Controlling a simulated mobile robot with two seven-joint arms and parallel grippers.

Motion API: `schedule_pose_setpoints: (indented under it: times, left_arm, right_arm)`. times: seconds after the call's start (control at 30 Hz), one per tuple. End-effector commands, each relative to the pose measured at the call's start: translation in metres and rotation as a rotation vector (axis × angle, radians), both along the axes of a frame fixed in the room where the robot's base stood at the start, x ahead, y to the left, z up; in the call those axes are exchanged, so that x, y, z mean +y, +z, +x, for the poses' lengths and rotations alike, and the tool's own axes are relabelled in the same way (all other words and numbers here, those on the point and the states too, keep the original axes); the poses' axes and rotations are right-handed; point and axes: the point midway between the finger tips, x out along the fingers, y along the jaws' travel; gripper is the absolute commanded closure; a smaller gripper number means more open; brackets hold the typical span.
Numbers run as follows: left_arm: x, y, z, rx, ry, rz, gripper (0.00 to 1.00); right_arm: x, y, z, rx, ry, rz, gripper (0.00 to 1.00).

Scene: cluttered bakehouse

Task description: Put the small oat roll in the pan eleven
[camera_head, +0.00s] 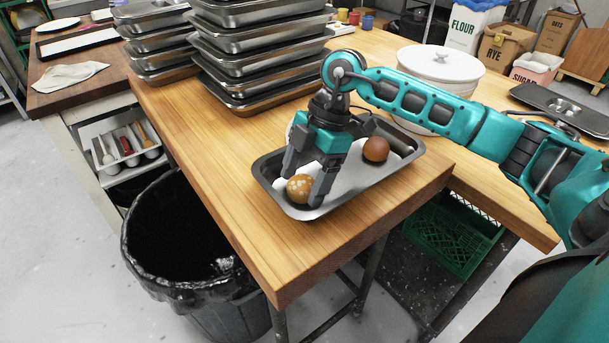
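A small brown roll with pale flecks (299,188), which looks like the oat roll, is at the near left end of a grey metal pan (302,213). No number is readable on the pan. My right gripper (306,184) points down over the pan, its two fingers apart on either side of the flecked roll. I cannot tell whether the fingers press on it, or whether it rests on the pan floor. A plain dark brown roll (376,149) lies farther right in the same pan. My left gripper is out of view.
Tall stacks of metal pans (262,62) stand behind the pan. A black-lined bin (190,250) stands below the table's left edge. The near table corner is clear.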

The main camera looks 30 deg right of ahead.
Motion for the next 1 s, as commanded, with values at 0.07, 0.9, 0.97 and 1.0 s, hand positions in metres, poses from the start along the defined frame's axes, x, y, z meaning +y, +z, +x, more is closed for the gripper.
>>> schedule_pose_setpoints:
  times: [0.07,0.9,0.97,1.0]
  left_arm:
    - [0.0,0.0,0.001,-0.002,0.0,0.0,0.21]
    - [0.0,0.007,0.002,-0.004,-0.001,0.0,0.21]
    - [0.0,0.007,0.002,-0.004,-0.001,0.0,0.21]
    - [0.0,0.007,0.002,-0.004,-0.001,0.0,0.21]
  right_arm:
    - [0.0,0.0,0.0,0.0,0.0,0.0,0.18]
    - [-0.04,0.098,0.003,-0.004,-0.002,0.0,0.18]
    - [-0.042,0.104,0.003,-0.002,-0.001,0.0,0.18]
    - [-0.043,0.108,0.003,-0.003,-0.001,0.001,0.18]
